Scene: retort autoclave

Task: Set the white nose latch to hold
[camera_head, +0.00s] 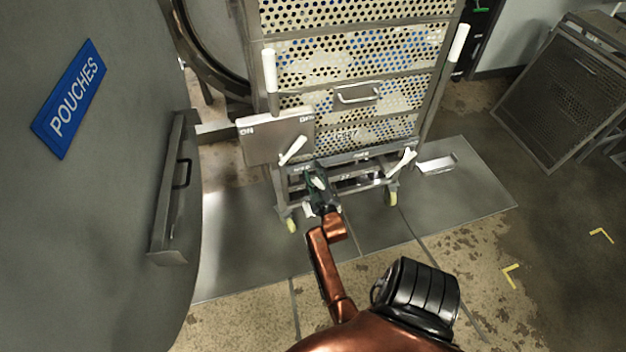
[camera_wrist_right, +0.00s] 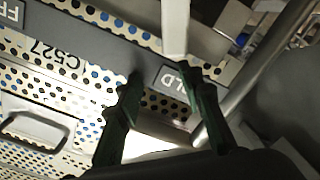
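The white nose latch (camera_wrist_right: 174,28) shows in the right wrist view as a white bar coming from the top edge, its end near the label ending in "LD" (camera_wrist_right: 172,80). A label starting "FR" (camera_wrist_right: 12,12) is at the upper left. My right gripper (camera_wrist_right: 160,82) has its two dark green fingers apart, one on each side of the latch's end; contact cannot be told. In the head view my right gripper (camera_head: 316,181) is low at the cart's front, largely covering the latch. My left gripper is not in view.
The perforated cart (camera_head: 350,50) stands on a metal floor plate (camera_head: 240,240). A box marked "ON" (camera_head: 262,135) with a white lever (camera_head: 293,150) is left of my gripper; another white lever (camera_head: 402,163) is right. A large grey door (camera_head: 110,200) fills the left.

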